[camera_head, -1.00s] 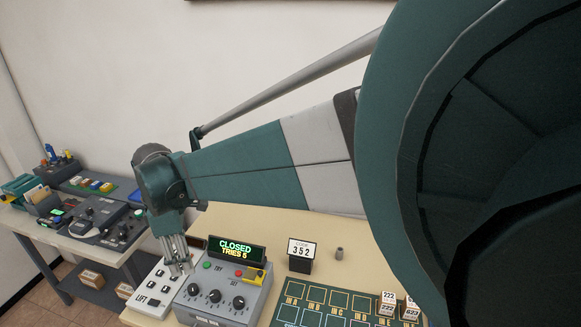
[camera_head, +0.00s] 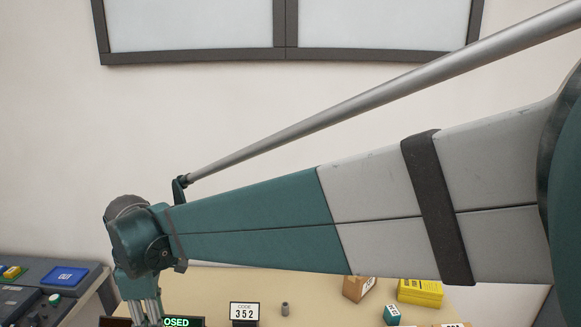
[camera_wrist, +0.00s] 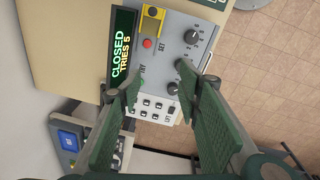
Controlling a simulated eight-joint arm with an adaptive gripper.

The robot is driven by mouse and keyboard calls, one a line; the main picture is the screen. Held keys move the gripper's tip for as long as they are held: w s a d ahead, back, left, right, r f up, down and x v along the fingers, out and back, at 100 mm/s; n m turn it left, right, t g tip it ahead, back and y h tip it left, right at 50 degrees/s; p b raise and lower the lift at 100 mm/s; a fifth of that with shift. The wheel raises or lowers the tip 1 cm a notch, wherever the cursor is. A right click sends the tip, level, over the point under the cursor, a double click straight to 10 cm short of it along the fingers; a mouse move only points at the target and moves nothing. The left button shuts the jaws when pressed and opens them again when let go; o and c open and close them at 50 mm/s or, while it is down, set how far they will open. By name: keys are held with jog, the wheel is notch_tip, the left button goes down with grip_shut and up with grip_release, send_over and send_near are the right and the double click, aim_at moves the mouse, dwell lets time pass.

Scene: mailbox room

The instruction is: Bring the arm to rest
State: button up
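My gripper (camera_head: 146,310) hangs down at the lower left of the head view, its lower end cut off by the frame edge. In the wrist view the two fingers of my gripper (camera_wrist: 170,84) stand apart with nothing between them. Beyond them is a grey control box (camera_wrist: 186,50) with dials, a red button and a display (camera_wrist: 121,46) reading CLOSED, TRIES 5. A white keypad (camera_wrist: 152,108) shows between the fingers. I cannot tell how far the fingertips are from it. The head view shows the display (camera_head: 185,322) partly behind my gripper.
A code sign reading 352 (camera_head: 244,312), a small grey cylinder (camera_head: 285,309), a brown box (camera_head: 358,289) and a yellow box (camera_head: 420,292) are on the table (camera_head: 210,284). A console with a blue button (camera_head: 65,277) is at left. A framed panel (camera_head: 195,25) hangs on the wall.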

jog(key=w+d+r+m+t, duration=0.1)
jog(key=w+d+r+m, duration=0.3)
jog(key=d, duration=1.1)
jog(key=s+d+r+m+t, duration=0.15)
jog(key=d+m, duration=0.35)
jog(key=d, duration=1)
jog(key=s+d+f+m+t, duration=0.1)
jog(key=s+d+m, duration=0.2)
jog(key=d, duration=0.5)
jog(key=s+d+f+m+t, duration=0.1)
jog(key=s+d+f+m, duration=0.1)
jog(key=d, duration=0.6)
jog(key=s+d+f+m+t, duration=0.1)
jog(key=s+d+m, duration=0.3)
jog(key=d, duration=0.5)
jog(key=m+t, duration=0.1)
jog(key=m, duration=0.1)
jog(key=shift+s+f+m+h, duration=0.15)
jog(key=shift+s+m+h, duration=0.15)
jog(key=shift+s+h, duration=0.1)
